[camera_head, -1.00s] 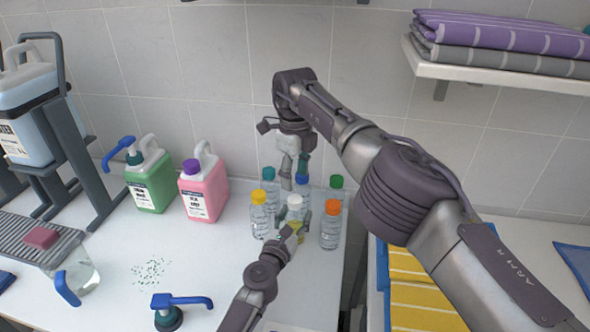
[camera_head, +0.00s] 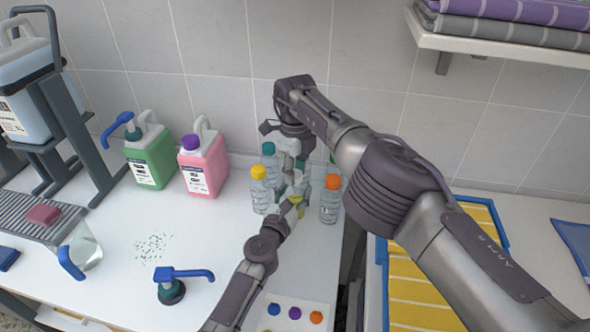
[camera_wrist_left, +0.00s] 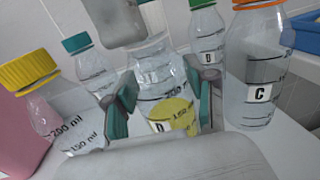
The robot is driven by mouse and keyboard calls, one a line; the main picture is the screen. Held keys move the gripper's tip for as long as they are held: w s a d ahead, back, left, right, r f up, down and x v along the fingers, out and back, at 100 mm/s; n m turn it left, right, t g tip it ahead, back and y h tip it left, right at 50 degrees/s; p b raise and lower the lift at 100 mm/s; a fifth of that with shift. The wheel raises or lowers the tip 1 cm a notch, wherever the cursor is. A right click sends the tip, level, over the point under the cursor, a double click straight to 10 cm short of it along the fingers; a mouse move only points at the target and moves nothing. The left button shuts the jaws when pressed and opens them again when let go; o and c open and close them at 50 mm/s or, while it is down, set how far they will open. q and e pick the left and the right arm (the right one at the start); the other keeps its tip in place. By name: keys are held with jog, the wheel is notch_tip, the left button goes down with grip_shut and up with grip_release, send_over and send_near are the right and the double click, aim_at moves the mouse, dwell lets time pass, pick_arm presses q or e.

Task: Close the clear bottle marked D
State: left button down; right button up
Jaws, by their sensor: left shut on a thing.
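A clear bottle marked D (camera_wrist_left: 150,80) with something yellow low in it stands between the fingers of my left gripper (camera_wrist_left: 157,100) in the left wrist view. The gripper is shut on it. In the head view my left gripper (camera_head: 293,203) reaches it from the front, and the bottle is mostly hidden. My right gripper (camera_head: 290,168) comes down from above, close over the bottle; its grey part (camera_wrist_left: 120,22) shows at the bottle's top. Its jaws are too hidden to read. I cannot tell whether a cap is on the bottle.
Close around stand a yellow-capped bottle (camera_head: 259,192), a teal-capped bottle (camera_wrist_left: 92,68) and an orange-capped bottle marked C (camera_wrist_left: 255,75). Pink (camera_head: 205,172) and green (camera_head: 152,160) jugs stand at the back left. A blue-handled pump (camera_head: 172,288) is at the front.

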grip_shut()
jog(key=o, duration=0.7)
grip_release()
jog(key=shift+r, duration=0.15)
notch_tip(320, 180, up, 7)
jog(key=shift+r, duration=0.15)
pick_arm(q)
jog(key=shift+c, duration=1.4)
grip_release()
